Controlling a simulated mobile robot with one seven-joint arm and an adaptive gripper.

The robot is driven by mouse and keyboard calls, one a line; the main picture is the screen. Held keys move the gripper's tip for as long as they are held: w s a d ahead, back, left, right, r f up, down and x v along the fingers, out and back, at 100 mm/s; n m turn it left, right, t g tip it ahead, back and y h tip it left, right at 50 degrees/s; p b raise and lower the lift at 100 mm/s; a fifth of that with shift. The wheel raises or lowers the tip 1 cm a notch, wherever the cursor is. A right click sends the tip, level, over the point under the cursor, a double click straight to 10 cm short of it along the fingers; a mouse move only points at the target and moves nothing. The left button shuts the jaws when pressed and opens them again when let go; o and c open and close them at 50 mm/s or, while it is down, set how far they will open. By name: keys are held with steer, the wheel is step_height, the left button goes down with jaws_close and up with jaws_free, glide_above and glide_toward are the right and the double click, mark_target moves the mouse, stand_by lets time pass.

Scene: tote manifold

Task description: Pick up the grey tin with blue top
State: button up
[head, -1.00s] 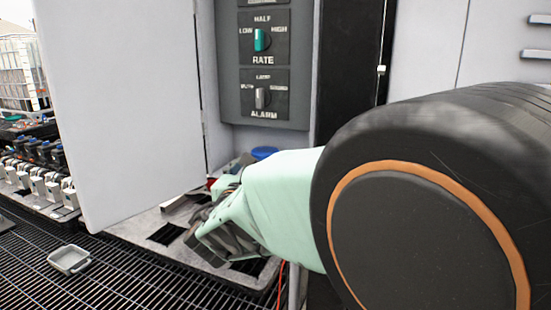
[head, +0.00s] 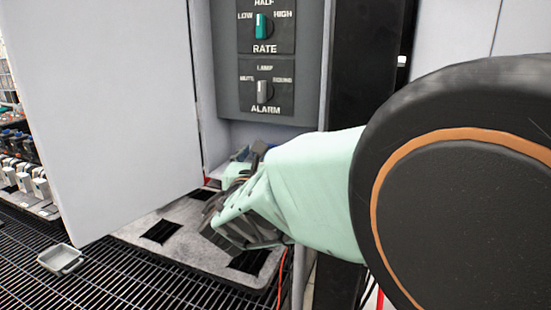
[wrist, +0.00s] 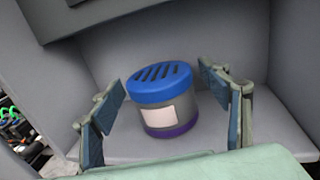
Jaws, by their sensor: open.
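The grey tin with a blue top (wrist: 178,120) stands upright on the cabinet floor in the wrist view. Its blue lid has dark slots, its grey side bears a white label, and its base is purple. My gripper (wrist: 163,88) is open, with one finger to the left of the tin and one to the right. Gaps show between the fingers and the tin. In the head view my gripper (head: 238,212) reaches into the lower part of the cabinet, and the tin cannot be made out clearly behind it.
The cabinet has a large open door (head: 115,110) on the left and a panel with RATE and ALARM knobs (head: 266,65) above my gripper. A grey mat with square holes (head: 190,233) lies in front. A small grey tray (head: 61,259) sits on the grating.

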steer(key=shift+s, duration=0.15)
steer(key=shift+c, duration=1.1)
steer(key=c, duration=1.1)
steer(key=shift+r, duration=0.1)
